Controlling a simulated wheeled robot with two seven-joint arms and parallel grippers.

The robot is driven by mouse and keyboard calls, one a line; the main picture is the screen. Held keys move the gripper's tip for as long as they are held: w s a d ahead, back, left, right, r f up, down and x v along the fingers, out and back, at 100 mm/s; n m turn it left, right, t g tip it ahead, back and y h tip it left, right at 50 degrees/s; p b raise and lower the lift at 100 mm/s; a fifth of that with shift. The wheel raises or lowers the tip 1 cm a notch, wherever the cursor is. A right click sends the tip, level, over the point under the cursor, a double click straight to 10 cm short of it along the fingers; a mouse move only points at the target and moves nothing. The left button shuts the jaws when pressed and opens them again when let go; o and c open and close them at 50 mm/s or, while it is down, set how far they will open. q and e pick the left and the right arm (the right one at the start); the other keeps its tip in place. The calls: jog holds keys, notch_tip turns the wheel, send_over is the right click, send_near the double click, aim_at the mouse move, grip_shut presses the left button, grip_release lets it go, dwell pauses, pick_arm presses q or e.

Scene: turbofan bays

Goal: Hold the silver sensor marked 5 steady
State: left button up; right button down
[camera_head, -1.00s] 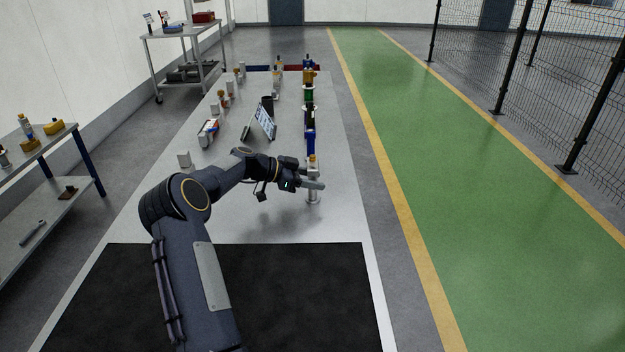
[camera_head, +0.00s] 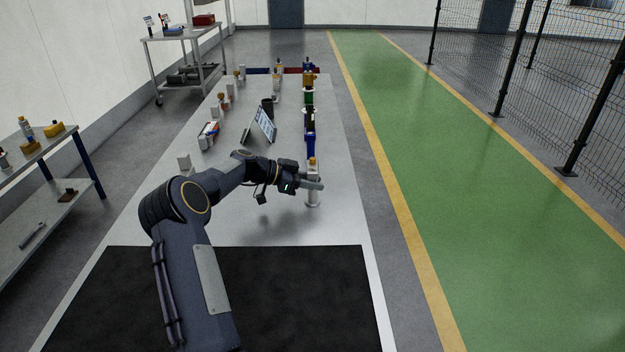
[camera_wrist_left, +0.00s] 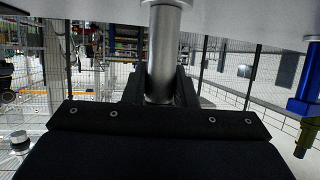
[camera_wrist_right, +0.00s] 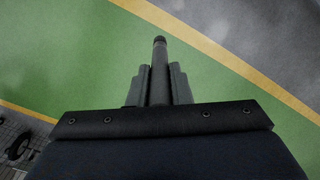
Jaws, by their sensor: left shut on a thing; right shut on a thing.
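The silver sensor (camera_head: 313,198) is a slim upright metal cylinder at the near end of the row along the bench's right edge. An orange top shows above it. I cannot read its number. My left gripper (camera_head: 314,184) is shut on it at mid-height, coming from the left. In the left wrist view the silver cylinder (camera_wrist_left: 162,55) stands between both fingers (camera_wrist_left: 160,88), and the bench lies across the top. In the right wrist view my right gripper (camera_wrist_right: 159,88) is shut on a dark grey rod (camera_wrist_right: 159,62) with a black tip, over green floor.
Blue, black and green parts (camera_head: 310,143) stand in a row beyond the sensor. A tilted tablet (camera_head: 264,123) and small white blocks stand on the bench (camera_head: 230,215). A black mat (camera_head: 220,300) covers its near end. A green walkway (camera_head: 450,180) lies to the right.

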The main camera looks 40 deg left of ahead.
pick_arm(q)
jog(key=o, duration=0.9)
jog(key=shift+o, duration=0.2)
